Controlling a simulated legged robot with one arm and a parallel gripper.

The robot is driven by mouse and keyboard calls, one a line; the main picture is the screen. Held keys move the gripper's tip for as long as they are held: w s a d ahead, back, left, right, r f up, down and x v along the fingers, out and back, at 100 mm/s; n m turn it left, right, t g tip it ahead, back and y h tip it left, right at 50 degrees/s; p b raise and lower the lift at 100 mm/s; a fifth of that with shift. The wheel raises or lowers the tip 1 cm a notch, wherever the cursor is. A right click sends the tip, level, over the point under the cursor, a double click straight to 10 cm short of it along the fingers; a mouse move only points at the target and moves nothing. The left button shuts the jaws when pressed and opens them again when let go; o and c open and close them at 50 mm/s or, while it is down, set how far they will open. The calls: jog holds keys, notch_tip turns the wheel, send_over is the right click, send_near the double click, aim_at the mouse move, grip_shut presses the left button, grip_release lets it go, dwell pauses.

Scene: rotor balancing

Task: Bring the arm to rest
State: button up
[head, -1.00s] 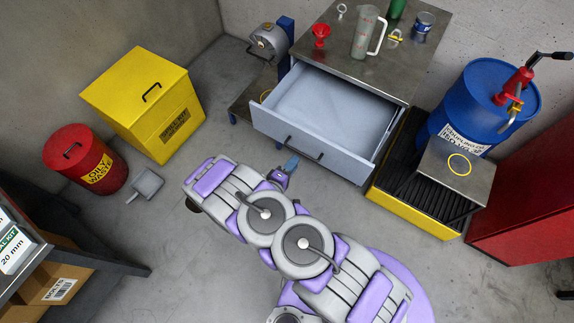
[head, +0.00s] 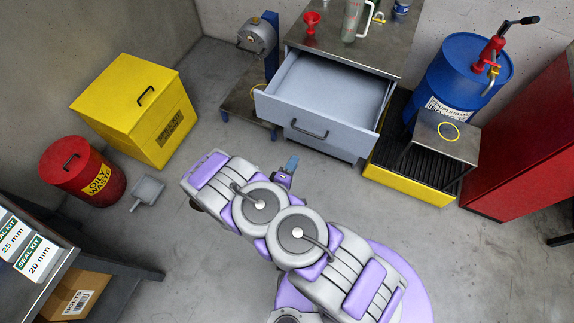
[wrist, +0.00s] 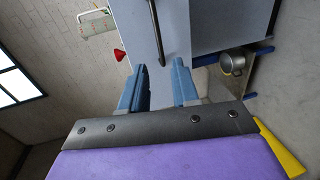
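My arm is folded over the floor in front of the bench, and my gripper (head: 290,166) sits small at its far end in the head view, short of the open drawer. In the wrist view my gripper (wrist: 158,75) shows two blue fingers spread apart with nothing between them. The grey drawer (head: 290,118) is pulled out of the bench and looks empty. Its dark bar handle (wrist: 154,30) stands beyond the fingertips in the wrist view, apart from them as far as I can tell.
A rotor stand (head: 258,38) is left of the drawer. A yellow spill bin (head: 120,105), red oily waste can (head: 62,160) and dustpan (head: 147,192) stand left. A blue drum (head: 462,75) and yellow-edged tray (head: 400,180) are right. Open floor surrounds my arm.

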jog(key=w+a+r+m+g+y, duration=0.4)
jog(key=w+a+r+m+g, duration=0.1)
jog(key=a+r+m+g, duration=0.15)
jog(key=s+r+m+g+y, duration=0.3)
jog(key=r+g, duration=0.1)
jog(key=r, duration=0.9)
jog(key=s+d+r+g+y, duration=0.1)
jog(key=s+d+r+g, duration=0.2)
jog(key=s+d+r, duration=0.65)
jog(key=s+d+r+m+g, duration=0.1)
jog(key=s+d+r, duration=0.2)
jog(key=s, duration=0.4)
jog(key=s+d+r+m+g+h, duration=0.1)
jog(key=s+d+r+m, duration=0.1)
jog(key=s+d+r, duration=0.2)
jog(key=s+d+r+m+g+h, duration=0.1)
jog(key=s+d+r, duration=0.3)
jog(key=s, duration=0.6)
jog(key=shift+s+d, duration=0.2)
jog(key=shift+d, duration=0.65)
